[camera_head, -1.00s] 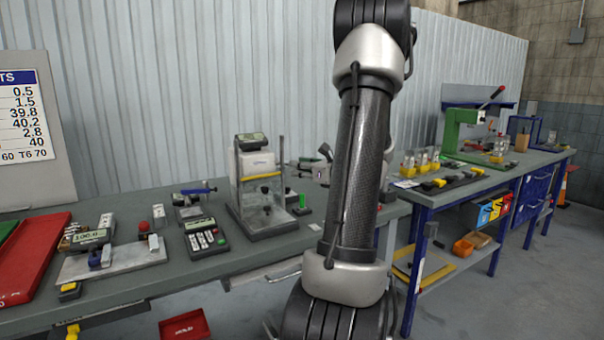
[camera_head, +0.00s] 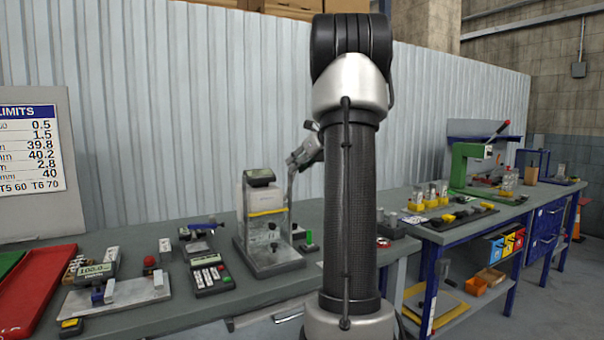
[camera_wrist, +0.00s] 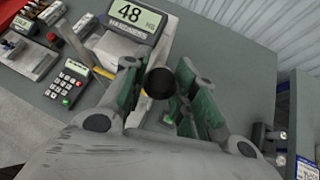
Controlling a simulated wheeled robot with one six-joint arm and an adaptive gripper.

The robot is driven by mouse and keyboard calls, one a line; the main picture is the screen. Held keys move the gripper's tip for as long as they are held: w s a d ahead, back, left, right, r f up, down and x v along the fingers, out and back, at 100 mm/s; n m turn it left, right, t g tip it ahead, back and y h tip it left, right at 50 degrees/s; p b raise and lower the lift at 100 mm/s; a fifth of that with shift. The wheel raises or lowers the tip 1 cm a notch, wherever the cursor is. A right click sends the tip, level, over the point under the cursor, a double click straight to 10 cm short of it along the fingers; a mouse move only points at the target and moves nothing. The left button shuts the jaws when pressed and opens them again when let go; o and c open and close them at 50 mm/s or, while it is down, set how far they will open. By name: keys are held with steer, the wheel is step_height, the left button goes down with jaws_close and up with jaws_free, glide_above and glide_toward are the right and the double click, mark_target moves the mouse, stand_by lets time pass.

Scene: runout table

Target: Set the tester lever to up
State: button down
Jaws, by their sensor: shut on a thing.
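The tester (camera_head: 262,198) is a pale upright unit with a tilted display on top and a yellow band across its front. It stands on the bench left of my arm. In the wrist view its display (camera_wrist: 133,17) reads 48 with "HARDNESS" below. The lever's round black knob (camera_wrist: 160,82) sits between the green-padded fingers of my gripper (camera_wrist: 163,92), which is shut on it. In the head view my gripper (camera_head: 304,152) shows beside the tester's upper right, partly behind my arm. The lever's shaft is mostly hidden by the fingers, so its exact angle is unclear.
A keypad unit (camera_head: 211,275) and a gauge on a plate (camera_head: 97,271) stand left of the tester. A red tray (camera_head: 42,285) lies farther left. A green-capped piece (camera_head: 309,239) stands close on the tester's right. A second bench with a green press (camera_head: 470,165) is farther right.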

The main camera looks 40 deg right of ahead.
steer(key=shift+w+d+r, duration=0.2)
steer(key=shift+w+r, duration=0.4)
steer(key=shift+w, duration=0.25)
steer(key=c, duration=1.1)
jaws_free()
steer(key=shift+w, duration=0.1)
steer(key=v, duration=1.2)
